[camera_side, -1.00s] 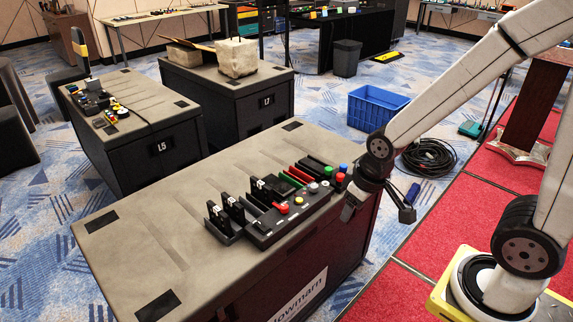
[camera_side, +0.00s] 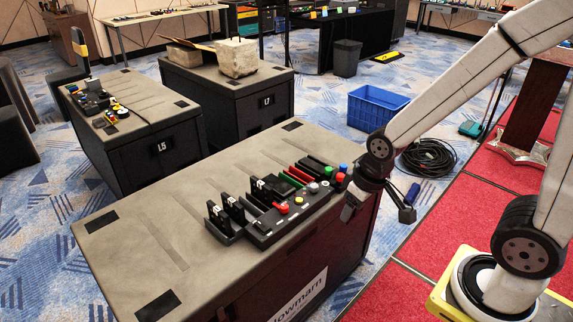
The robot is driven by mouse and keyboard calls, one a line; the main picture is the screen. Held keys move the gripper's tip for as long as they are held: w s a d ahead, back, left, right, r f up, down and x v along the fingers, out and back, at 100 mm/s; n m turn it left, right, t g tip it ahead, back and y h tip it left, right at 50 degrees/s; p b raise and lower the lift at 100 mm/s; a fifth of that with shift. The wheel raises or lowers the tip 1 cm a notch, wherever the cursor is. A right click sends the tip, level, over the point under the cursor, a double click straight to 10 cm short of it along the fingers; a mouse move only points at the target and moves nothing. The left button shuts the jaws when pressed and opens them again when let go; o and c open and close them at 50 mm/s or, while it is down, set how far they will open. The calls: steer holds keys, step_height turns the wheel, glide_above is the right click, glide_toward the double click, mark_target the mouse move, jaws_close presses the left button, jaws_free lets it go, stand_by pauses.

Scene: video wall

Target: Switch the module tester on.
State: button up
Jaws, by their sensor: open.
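The module tester (camera_side: 268,228) is a black box with a sloping front, lying on top of the near black case (camera_side: 150,225). Its front carries a red button (camera_side: 282,208), a yellow button (camera_side: 299,200), grey knobs and, towards the right end, more red, green and blue caps. Black, red and green modules (camera_side: 291,180) stand in a row behind and beside it. Which control is the power switch is too small to tell. My gripper (camera_side: 378,212) hangs open and empty beyond the case's right edge, to the right of the tester and apart from it.
A blue crate (camera_side: 376,108) and a coiled black cable (camera_side: 428,157) lie on the carpet behind my arm. Cases marked L5 (camera_side: 165,150) and L7 (camera_side: 262,112) stand behind the near case. The near case's left top is clear.

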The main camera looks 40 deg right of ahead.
steer(key=shift+c, duration=0.2)
jaws_close()
stand_by(1.4)
